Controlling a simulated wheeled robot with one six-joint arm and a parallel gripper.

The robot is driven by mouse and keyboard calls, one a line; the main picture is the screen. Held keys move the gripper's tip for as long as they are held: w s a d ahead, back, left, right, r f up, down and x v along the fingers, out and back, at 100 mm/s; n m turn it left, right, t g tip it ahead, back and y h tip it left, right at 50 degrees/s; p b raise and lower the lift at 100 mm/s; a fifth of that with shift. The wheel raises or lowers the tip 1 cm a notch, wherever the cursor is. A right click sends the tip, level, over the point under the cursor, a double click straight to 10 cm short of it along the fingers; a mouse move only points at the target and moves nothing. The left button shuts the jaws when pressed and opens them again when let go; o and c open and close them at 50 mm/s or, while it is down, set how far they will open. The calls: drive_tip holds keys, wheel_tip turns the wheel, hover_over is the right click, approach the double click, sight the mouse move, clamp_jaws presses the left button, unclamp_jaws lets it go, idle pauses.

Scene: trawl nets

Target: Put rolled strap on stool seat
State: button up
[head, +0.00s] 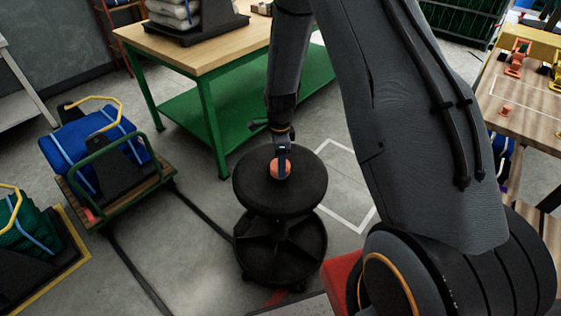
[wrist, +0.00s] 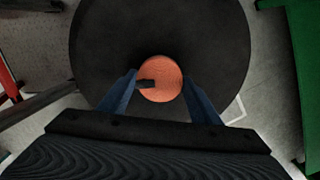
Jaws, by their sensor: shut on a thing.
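The rolled strap (head: 280,168) is a small orange roll with a dark tab across its face. In the wrist view the rolled strap (wrist: 168,84) sits between the two blue fingers. My gripper (head: 282,160) points down over the stool and is shut on the strap; it also shows in the wrist view (wrist: 160,92). The stool seat (head: 252,190) is round and black, and lies below the strap. The strap is over the seat's area; I cannot tell whether it touches the seat. Part of the strap is hidden by a finger in the head view.
A workbench (head: 215,48) with a green lower shelf stands behind the stool. A cart with a blue bundle (head: 70,148) is at left, with a green bundle (head: 35,228) nearer. A wooden table (head: 530,100) with orange items stands at right. The seat around the strap is bare.

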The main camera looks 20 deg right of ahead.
drive_tip(key=shift+f, duration=0.15)
drive_tip(key=o, duration=1.2)
wheel_tip(320, 180, up, 12)
drive_tip(key=b, duration=0.2)
drive_tip(key=s+r+n, duration=0.3)
drive_tip(key=s+n, duration=0.3)
drive_tip(key=s, duration=0.1)
drive_tip(key=s+r+n, duration=0.3)
drive_tip(key=s+n, duration=0.4)
drive_tip(key=s, duration=0.1)
drive_tip(key=s+r+n, duration=0.4)
drive_tip(key=s+n, duration=0.2)
drive_tip(key=s, duration=0.2)
drive_tip(key=shift+s+n, duration=0.1)
drive_tip(key=shift+n, duration=0.3)
